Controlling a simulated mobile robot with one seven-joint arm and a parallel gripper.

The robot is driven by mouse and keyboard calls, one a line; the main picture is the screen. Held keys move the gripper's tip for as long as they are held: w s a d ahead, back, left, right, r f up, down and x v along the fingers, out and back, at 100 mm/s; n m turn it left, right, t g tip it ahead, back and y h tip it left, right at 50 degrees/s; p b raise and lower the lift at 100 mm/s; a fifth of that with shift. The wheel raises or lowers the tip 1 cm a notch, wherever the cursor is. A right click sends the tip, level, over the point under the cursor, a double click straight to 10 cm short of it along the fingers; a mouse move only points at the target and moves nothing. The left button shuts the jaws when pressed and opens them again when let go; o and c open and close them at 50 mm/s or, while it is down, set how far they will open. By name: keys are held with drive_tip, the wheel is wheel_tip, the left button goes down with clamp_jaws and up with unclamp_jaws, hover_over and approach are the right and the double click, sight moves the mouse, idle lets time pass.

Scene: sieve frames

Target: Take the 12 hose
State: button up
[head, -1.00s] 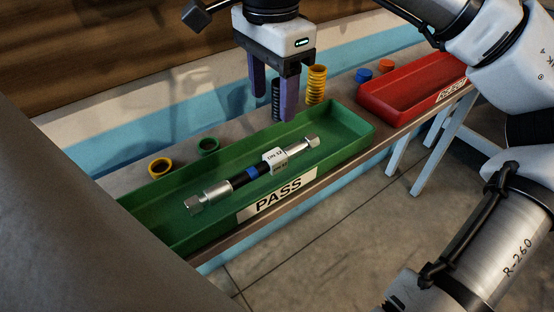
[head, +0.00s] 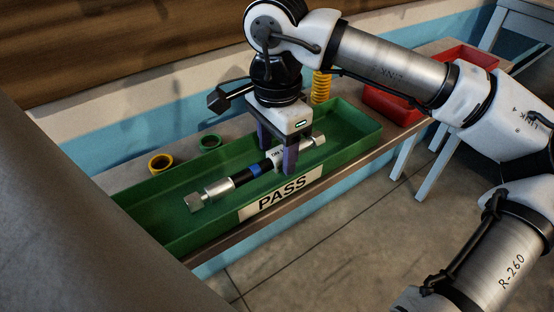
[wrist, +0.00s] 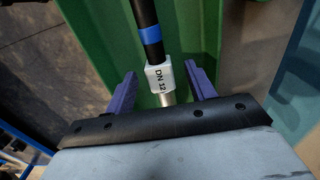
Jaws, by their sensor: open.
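The hose (head: 240,178) lies in the green PASS tray (head: 165,235). It is black with a blue band, silver end fittings and a white tag. In the wrist view the tag (wrist: 159,78) reads DN 12, and the hose (wrist: 147,30) runs up from between the fingers. My gripper (head: 277,160) is low over the tray at the tag end of the hose. Its purple fingers are open, one on each side of the hose, and also show in the wrist view (wrist: 162,84). The fingers appear apart from the hose. The gripper hides part of the tag.
A yellow ring (head: 160,163) and a green ring (head: 210,142) lie on the bench behind the tray. A yellow spring (head: 321,86) stands behind my gripper. A red tray (head: 395,104) is to the right, partly behind my arm.

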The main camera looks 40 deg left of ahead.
clamp_jaws()
idle(0.3)
